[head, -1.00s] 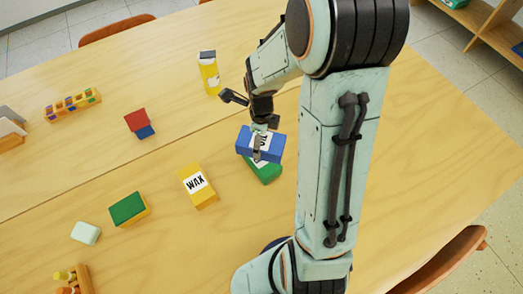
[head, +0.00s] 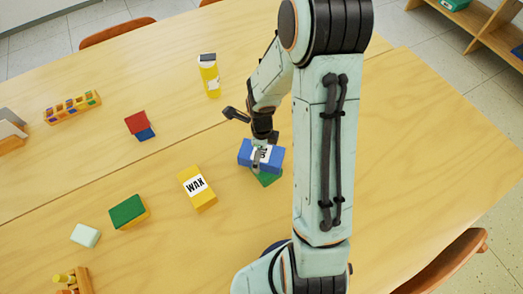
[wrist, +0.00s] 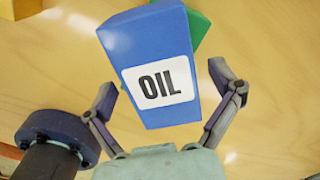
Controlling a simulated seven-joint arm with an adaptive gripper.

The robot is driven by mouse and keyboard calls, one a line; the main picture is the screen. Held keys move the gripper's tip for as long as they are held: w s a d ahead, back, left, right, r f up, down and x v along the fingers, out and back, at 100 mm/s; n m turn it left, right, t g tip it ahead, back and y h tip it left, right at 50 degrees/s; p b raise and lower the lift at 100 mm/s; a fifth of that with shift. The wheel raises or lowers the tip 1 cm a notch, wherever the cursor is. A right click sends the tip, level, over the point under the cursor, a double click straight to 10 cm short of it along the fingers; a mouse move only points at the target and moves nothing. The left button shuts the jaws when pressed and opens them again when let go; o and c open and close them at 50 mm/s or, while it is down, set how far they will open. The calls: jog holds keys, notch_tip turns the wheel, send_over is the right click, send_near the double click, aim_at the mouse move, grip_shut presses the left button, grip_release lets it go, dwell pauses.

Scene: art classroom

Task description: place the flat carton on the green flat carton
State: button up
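The blue flat carton (head: 246,155) with a white OIL label lies over the green flat carton (head: 268,180), covering most of it. In the wrist view, the blue carton (wrist: 150,55) fills the middle, with a strip of the green carton (wrist: 199,27) showing behind its upper right edge. The blue carton appears to rest on the green one, slightly turned relative to it. My gripper (wrist: 163,88) is open around the blue carton's near end, one finger on each side, with visible gaps. In the head view, my gripper (head: 264,150) is just over the blue carton.
A yellow WAX box (head: 201,198) stands to the left. Farther left are a green-topped yellow box (head: 128,211) and a pale block (head: 86,235). A yellow bottle (head: 209,78), a red and blue block (head: 139,125) and a wooden rack (head: 72,107) stand farther back.

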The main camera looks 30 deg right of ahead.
notch_tip(320, 180, up, 12)
jog(key=r, duration=0.1)
jog(key=s+a+r+n, duration=0.2)
jog(key=s+a+n, duration=0.2)
jog(key=n, duration=1)
jog(key=s+a+r+n, duration=0.3)
jog(key=s+a+n, duration=0.2)
jog(key=s+n, duration=0.6)
jog(key=shift+s+a+r+n+y, duration=0.3)
jog(key=shift+n+y, duration=0.1)
jog(key=shift+n, duration=1.2)
